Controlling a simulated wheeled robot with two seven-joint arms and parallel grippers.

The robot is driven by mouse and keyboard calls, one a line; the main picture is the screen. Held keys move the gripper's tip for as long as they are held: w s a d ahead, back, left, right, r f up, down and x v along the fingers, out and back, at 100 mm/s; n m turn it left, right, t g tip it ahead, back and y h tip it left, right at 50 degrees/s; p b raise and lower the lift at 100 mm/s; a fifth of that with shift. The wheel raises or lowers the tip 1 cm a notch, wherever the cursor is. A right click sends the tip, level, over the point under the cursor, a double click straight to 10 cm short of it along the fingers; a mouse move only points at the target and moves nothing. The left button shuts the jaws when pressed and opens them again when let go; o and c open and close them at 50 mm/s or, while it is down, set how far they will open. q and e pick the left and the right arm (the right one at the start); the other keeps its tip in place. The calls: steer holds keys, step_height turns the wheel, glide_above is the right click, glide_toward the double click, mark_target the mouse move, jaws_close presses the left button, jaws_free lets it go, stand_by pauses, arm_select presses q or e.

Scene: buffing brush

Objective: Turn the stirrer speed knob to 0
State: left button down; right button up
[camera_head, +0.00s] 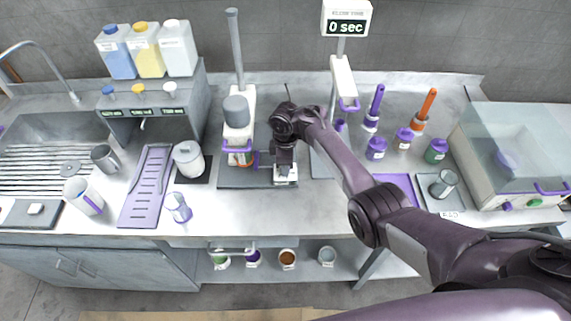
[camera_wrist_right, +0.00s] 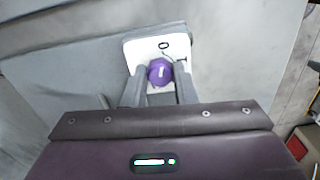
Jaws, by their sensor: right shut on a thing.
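The stirrer (camera_head: 237,110) stands left of centre on a grey base plate (camera_head: 240,182). It has a grey motor head and an upright rod, with a jar below it. Its white control box (camera_head: 286,181) sits at the right of the plate. In the right wrist view the purple speed knob (camera_wrist_right: 160,70) is on the white panel (camera_wrist_right: 138,50), with a 0 mark above it. A pale line on the knob points roughly up toward the 0. My right gripper (camera_head: 285,163) is shut on the knob, one finger on each side (camera_wrist_right: 160,82). The gripper hides the knob in the head view. My left gripper is out of view.
A timer display (camera_head: 346,28) reads 0 sec behind the arm. Purple-lidded jars (camera_head: 376,149) and a clear-covered machine (camera_head: 510,150) stand right. A grey-topped scale with a white beaker (camera_head: 188,158) and a purple rack (camera_head: 147,187) are left. The front strip of worktop is mostly clear.

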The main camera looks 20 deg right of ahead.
steer(key=o, duration=1)
step_height(320, 180, up, 8)
steer(key=shift+f, duration=0.1)
